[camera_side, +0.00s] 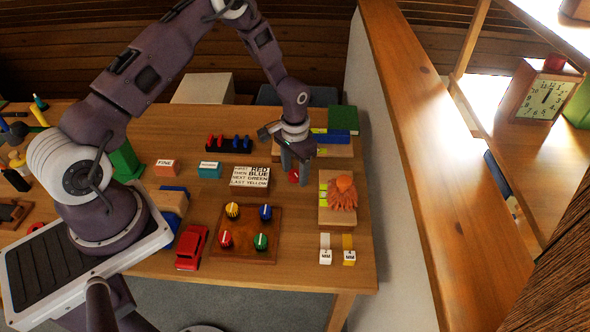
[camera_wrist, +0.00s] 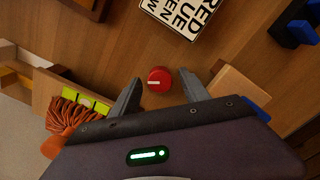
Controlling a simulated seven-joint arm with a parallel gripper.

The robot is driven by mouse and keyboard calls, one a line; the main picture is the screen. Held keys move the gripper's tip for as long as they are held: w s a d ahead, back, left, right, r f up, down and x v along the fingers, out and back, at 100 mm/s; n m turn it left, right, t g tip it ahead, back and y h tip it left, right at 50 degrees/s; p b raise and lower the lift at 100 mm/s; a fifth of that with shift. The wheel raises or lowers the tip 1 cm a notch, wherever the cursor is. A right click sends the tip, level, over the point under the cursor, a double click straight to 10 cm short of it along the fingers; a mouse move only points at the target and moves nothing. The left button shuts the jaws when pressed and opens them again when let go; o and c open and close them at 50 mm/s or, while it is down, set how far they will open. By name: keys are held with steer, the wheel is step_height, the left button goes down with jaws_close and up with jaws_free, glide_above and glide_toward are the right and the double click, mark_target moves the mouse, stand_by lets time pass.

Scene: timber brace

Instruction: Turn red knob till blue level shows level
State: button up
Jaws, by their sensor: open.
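The red knob (camera_wrist: 159,79) is round with a pale pointer line and sits on the wooden table. In the wrist view it lies between the two fingertips of my gripper (camera_wrist: 160,76), which are spread open with gaps on both sides. In the side view my gripper (camera_side: 293,163) points down over the red knob (camera_side: 293,176) and partly hides it. A blue piece (camera_side: 339,136) with yellow-green beside it lies behind my gripper on a wooden block; it may be the blue level. Its bubble is too small to read.
A sign with printed colour order (camera_side: 250,178) stands left of my gripper. A wooden board (camera_side: 248,215) with several coloured knobs is nearer the front. An orange stringy thing (camera_side: 343,193) lies on a block at right. A red toy car (camera_side: 192,247) stands front left.

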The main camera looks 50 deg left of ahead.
mark_target(295, 173)
step_height(295, 173, up, 7)
steer(key=shift+r, duration=0.1)
stand_by(0.3)
steer(key=s+d+r+t, duration=0.15)
steer(key=s+r, duration=0.35)
steer(key=r, duration=0.7)
steer(key=s+d+r+t, duration=0.15)
steer(key=s+r, duration=0.35)
steer(key=r, duration=0.6)
steer(key=s+d+r+t, duration=0.1)
steer(key=s+d+r, duration=0.1)
steer(key=s, duration=0.6)
steer(key=s+d+r+t, duration=0.1)
steer(key=s+r, duration=0.2)
steer(key=s, duration=0.6)
steer(key=shift+s+d+r+t, duration=0.15)
steer(key=shift+s+d+t, duration=0.15)
steer(key=shift+d, duration=0.1)
